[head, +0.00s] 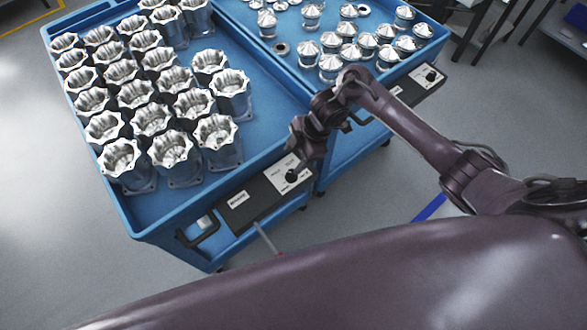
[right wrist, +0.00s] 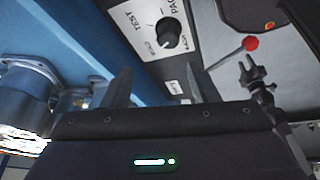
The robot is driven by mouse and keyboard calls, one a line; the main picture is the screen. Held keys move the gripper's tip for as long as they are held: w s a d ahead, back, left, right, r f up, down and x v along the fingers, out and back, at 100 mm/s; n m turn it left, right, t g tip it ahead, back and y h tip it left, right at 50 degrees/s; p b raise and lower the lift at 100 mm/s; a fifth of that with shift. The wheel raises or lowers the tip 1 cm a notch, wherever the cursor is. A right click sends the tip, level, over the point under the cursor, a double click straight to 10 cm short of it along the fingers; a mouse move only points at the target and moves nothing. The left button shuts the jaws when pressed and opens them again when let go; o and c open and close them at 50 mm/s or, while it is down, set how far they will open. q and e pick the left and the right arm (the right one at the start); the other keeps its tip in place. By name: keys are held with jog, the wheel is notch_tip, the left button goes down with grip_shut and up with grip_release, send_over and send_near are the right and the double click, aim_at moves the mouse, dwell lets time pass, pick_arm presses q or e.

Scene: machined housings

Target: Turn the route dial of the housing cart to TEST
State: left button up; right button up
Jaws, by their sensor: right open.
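The housing cart (head: 127,222) is blue and stands at the left in the head view, loaded with silvery machined housings (head: 170,150). Its front panel carries a black round route dial (head: 291,176). In the right wrist view the dial (right wrist: 168,32) sits on a grey plate with printed words, TEST and PACK among them. I cannot tell surely which word it points to. My right gripper (head: 304,160) is just above the panel in the head view. In the right wrist view its fingers (right wrist: 157,85) are open and empty, apart from the dial. My left gripper is not in view.
A second blue cart (head: 328,180) with cone-topped metal parts (head: 330,65) stands close to the right, with its own dial (head: 430,75). A black handle (head: 198,232) is on the housing cart's front. A red-knobbed lever (right wrist: 251,43) shows in the right wrist view.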

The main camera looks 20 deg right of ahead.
aim_at(292, 175)
jog(key=shift+g, duration=0.5)
jog(key=f, duration=0.6)
jog(key=shift+s+a+f, duration=0.3)
jog(key=shift+a+f, duration=0.05)
jog(key=shift+f, duration=0.05)
jog(key=c, duration=1)
jog(key=shift+o, duration=0.2)
